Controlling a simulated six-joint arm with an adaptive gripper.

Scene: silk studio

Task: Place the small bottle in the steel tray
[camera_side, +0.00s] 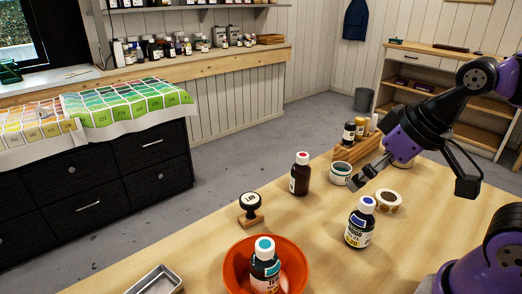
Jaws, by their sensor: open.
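The steel tray (155,280) is at the bottom left edge of the wooden table, partly cut off by the frame; the part of its inside that shows is empty. A bottle with a blue cap (360,222) stands upright at the right. A brown bottle with a red and white cap (300,173) stands farther back. A bottle with a teal cap (265,265) is in the orange bowl. I cannot tell which is the small bottle. My gripper (415,184) is open and empty, its fingers spread wide above the table, behind and right of the blue-capped bottle.
A stamp (250,209) stands between the brown bottle and the orange bowl (296,275). A jar (341,174), a tape roll (389,201) and a wooden rack (360,153) with bottles are near my gripper.

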